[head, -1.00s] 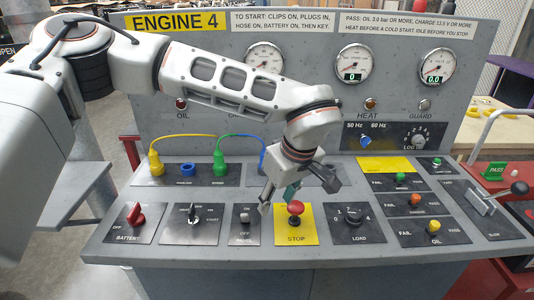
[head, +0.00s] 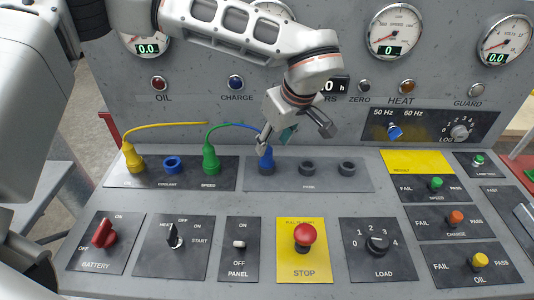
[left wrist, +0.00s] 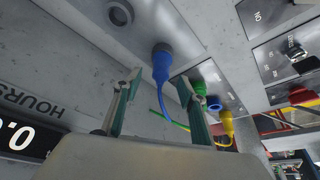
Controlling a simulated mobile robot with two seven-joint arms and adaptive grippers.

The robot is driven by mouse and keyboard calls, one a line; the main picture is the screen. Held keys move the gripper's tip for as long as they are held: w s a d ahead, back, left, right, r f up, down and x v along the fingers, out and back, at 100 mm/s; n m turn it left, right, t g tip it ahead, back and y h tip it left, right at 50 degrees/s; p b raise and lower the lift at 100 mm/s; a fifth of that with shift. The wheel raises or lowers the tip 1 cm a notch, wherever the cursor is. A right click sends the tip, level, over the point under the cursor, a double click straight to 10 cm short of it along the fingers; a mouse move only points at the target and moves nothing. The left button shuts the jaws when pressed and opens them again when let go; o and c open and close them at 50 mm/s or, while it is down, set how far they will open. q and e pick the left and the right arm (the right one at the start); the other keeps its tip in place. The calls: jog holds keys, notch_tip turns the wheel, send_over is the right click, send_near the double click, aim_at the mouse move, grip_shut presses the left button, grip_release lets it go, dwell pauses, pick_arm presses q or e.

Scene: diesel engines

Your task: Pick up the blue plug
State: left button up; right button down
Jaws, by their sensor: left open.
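The blue plug (head: 266,160) stands upright in the leftmost socket of the middle plate, with a blue cable running left to the green plug (head: 210,160). The blue plug also shows in the left wrist view (left wrist: 161,66), just beyond and between the fingertips. My left gripper (head: 294,136) is open and empty above and to the right of the plug. In the head view its left finger overlaps the plug's top; I cannot tell whether they touch. Both fingers show in the left wrist view (left wrist: 158,82), spread apart. My right gripper is out of view.
The yellow plug (head: 135,158) stands at the left, with an empty blue socket ring (head: 173,165) beside it. Two dark sockets (head: 307,169) lie right of the blue plug. Switches and a red stop button (head: 305,236) sit in front. The gauge panel (head: 330,85) rises behind.

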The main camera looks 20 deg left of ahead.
aim_at(268, 149)
pick_arm(q)
jog(key=x, duration=0.4)
jog(key=shift+a, duration=0.4)
jog(key=shift+w+a+f+p, duration=0.2)
jog(key=shift+w+f+p, duration=0.1)
jog(key=shift+f, duration=0.35)
grip_shut()
